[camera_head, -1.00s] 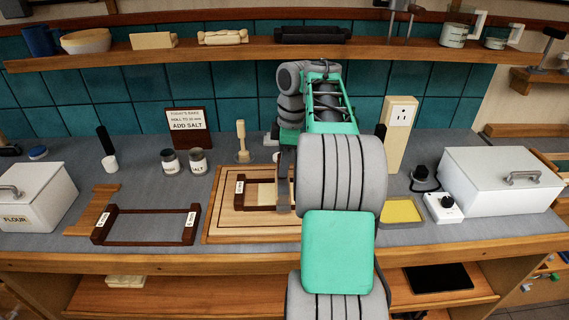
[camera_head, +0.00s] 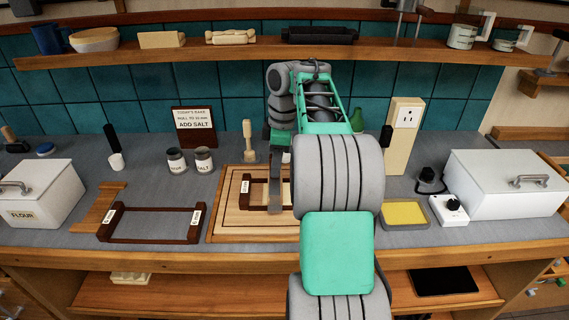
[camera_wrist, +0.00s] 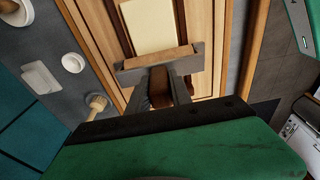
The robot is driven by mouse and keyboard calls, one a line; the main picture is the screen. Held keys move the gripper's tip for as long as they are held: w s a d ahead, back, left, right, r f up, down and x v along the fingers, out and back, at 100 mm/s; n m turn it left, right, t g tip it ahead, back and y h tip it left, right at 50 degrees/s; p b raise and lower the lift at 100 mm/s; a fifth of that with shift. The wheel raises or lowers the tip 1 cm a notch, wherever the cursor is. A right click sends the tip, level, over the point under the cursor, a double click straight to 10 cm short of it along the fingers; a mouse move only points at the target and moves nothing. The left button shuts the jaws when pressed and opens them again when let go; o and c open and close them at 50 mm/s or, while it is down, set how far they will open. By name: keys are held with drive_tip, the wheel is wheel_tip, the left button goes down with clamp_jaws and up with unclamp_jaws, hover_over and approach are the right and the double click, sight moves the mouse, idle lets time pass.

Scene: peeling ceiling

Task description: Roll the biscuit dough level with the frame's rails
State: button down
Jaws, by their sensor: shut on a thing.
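In the wrist view my gripper (camera_wrist: 169,92) is shut on the dark brown handle of a roller, whose tan wooden bar (camera_wrist: 158,61) sits in a grey yoke. The roller lies across the pale dough (camera_wrist: 148,24) between brown rails. Whether it touches the dough or the rails I cannot tell. In the head view the dough (camera_head: 259,193) lies inside a dark frame (camera_head: 246,187) on a wooden board (camera_head: 222,222). My arm hides the right part of that frame and most of the roller. A second, empty dark frame (camera_head: 150,240) lies left of the board.
A sign (camera_head: 195,127) reads "ADD SALT". Two jars (camera_head: 203,160), a wooden tool (camera_head: 248,143) and an outlet post (camera_head: 403,130) stand behind the board. A yellow tray (camera_head: 404,213) and white box (camera_head: 505,184) are right; a flour bin (camera_head: 42,193) is left. A shelf (camera_head: 190,50) runs above.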

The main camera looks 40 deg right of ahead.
drive_tip(key=w+a, duration=0.2)
drive_tip(key=a, duration=0.1)
drive_tip(key=shift+f, duration=0.1)
idle(0.3)
wheel_tip(320, 180, up, 7)
drive_tip(key=p, duration=0.7)
